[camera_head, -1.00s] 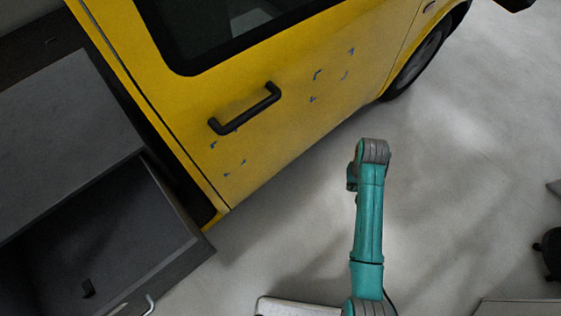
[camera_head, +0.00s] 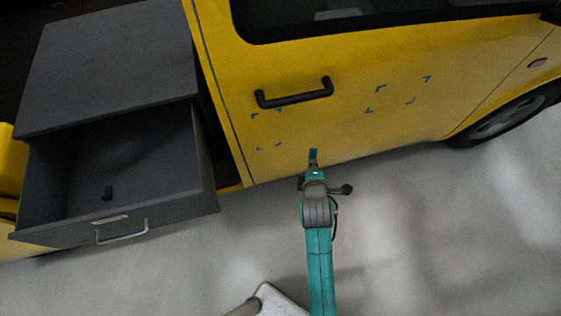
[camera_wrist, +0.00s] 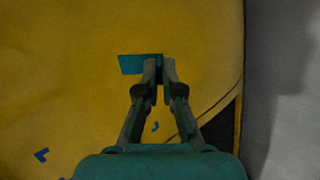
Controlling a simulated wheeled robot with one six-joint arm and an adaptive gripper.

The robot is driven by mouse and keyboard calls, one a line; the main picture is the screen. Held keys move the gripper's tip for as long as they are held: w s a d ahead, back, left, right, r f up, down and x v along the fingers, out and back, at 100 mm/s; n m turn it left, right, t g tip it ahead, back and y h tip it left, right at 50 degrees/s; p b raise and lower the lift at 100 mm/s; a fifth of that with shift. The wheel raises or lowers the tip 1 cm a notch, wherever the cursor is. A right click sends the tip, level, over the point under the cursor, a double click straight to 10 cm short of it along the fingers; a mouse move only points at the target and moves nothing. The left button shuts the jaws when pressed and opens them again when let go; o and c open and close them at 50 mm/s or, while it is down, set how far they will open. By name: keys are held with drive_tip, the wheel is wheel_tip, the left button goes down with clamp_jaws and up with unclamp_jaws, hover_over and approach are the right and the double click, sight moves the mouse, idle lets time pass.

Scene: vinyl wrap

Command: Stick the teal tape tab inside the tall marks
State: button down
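My gripper (camera_head: 314,168) is shut on the teal tape tab (camera_head: 313,155), in front of the lower edge of the yellow door. In the wrist view, the tab (camera_wrist: 136,65) sticks out to the left from between the fingertips (camera_wrist: 161,68). The tall marks (camera_head: 279,111) are small blue corner marks on the door, below the left part of the handle, up and left of my gripper in the head view. A few blue marks (camera_wrist: 41,155) also show low in the wrist view; I cannot tell which set they belong to.
A wider set of blue corner marks (camera_head: 381,88) lies right of the black door handle (camera_head: 294,97). A grey cabinet with an open drawer (camera_head: 180,212) stands at the left. The floor (camera_head: 440,230) right of my arm is clear.

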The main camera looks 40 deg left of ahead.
drive_tip(key=s+a+r+n+y, duration=0.4)
drive_tip(key=a+r+y, duration=0.1)
drive_tip(key=t+y, duration=0.2)
drive_tip(key=y, duration=0.1)
approach(268, 127)
drive_tip(key=shift+x, duration=2.5)
drive_tip(key=shift+x, duration=0.8)
drive_tip(key=c, duration=1.2)
unclamp_jaws()
drive_tip(key=shift+a+r, duration=0.1)
drive_tip(key=shift+c, duration=0.2)
drive_tip(key=shift+s, duration=0.1)
drive_tip(key=v, duration=1.2)
